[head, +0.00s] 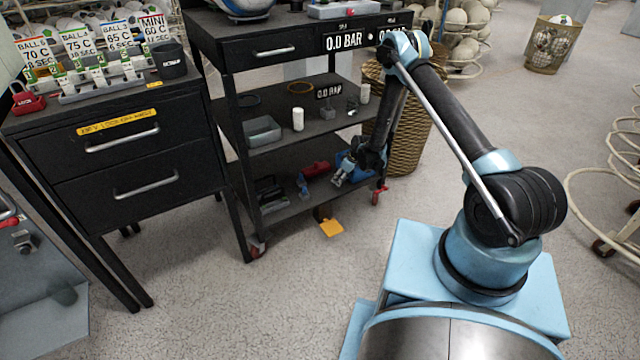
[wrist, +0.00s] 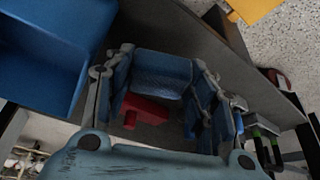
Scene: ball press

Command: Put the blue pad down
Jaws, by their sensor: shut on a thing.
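In the wrist view, the blue pad (wrist: 163,72) spans the space between the fingertips of my gripper (wrist: 160,80). My gripper is shut on it, with one finger on each side. In the head view, my gripper (head: 343,176) is low at the right end of the black cart's bottom shelf (head: 285,212). The pad cannot be made out clearly there. The wrist view shows the grey shelf surface close beneath the pad; whether they touch I cannot tell.
A blue bin (wrist: 45,55) is beside my gripper. A red object (wrist: 145,108) lies on the shelf, also visible in the head view (head: 317,169). Dark green-marked items (wrist: 264,143) are at the shelf's other end. The middle shelf (head: 330,123) hangs above.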

